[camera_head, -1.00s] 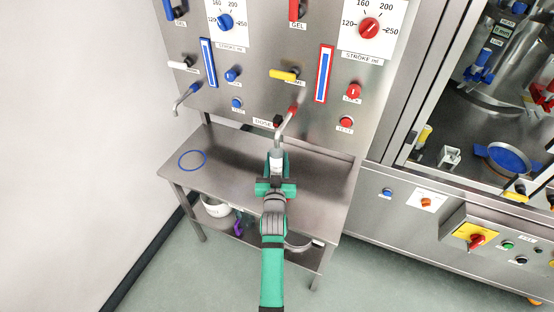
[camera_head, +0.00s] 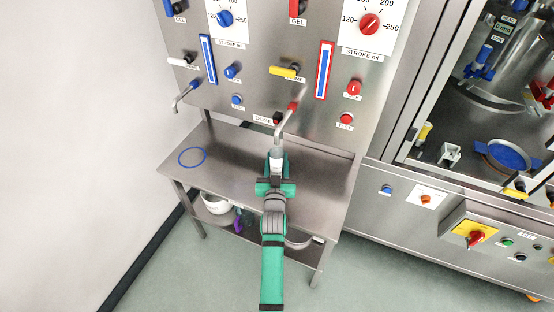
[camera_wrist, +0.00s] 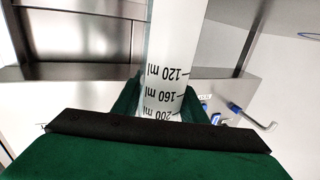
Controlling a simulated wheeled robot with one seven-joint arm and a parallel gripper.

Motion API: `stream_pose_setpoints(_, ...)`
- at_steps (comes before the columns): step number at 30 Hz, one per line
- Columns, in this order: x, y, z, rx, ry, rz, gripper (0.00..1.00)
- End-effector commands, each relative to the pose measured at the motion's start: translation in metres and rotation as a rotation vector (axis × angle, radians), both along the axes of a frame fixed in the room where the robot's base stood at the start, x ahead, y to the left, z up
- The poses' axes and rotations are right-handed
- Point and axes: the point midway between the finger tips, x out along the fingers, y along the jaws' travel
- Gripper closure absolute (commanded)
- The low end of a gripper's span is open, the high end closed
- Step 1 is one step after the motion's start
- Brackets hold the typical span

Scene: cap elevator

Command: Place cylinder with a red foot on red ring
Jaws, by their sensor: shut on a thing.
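My gripper (camera_head: 276,180) is shut on a clear graduated cylinder (camera_head: 276,161) over the right part of the steel table (camera_head: 236,172). The cylinder stands upright between the fingers, just below the red-marked spout (camera_head: 285,122). In the wrist view the cylinder (camera_wrist: 176,50) is between the green fingers, with its 120, 160 and 200 ml marks upside down. Its foot is hidden, so its colour and whether it touches the table cannot be told. No red ring shows; my gripper and arm cover that part of the table.
A blue ring (camera_head: 192,157) marks the table's left part, below a blue-marked spout (camera_head: 184,95). The control panel (camera_head: 262,98) rises behind. A white bucket (camera_head: 216,204) sits on the lower shelf. A machine with a blue-bottomed dish (camera_head: 508,156) stands right.

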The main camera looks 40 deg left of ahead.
Motion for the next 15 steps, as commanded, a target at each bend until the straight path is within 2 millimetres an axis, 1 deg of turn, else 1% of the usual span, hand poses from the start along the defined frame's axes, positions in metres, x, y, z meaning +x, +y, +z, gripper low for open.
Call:
stream_pose_setpoints(11,0.0000,0.0000,-0.0043,0.001,-0.001,0.000,0.85)
stream_pose_setpoints(12,0.0000,0.0000,-0.0043,0.001,-0.001,0.000,0.57)
stream_pose_setpoints(14,0.0000,0.0000,-0.0043,0.001,-0.001,0.000,0.42)
stream_pose_setpoints(15,0.0000,0.0000,-0.0043,0.001,-0.001,0.000,0.39)
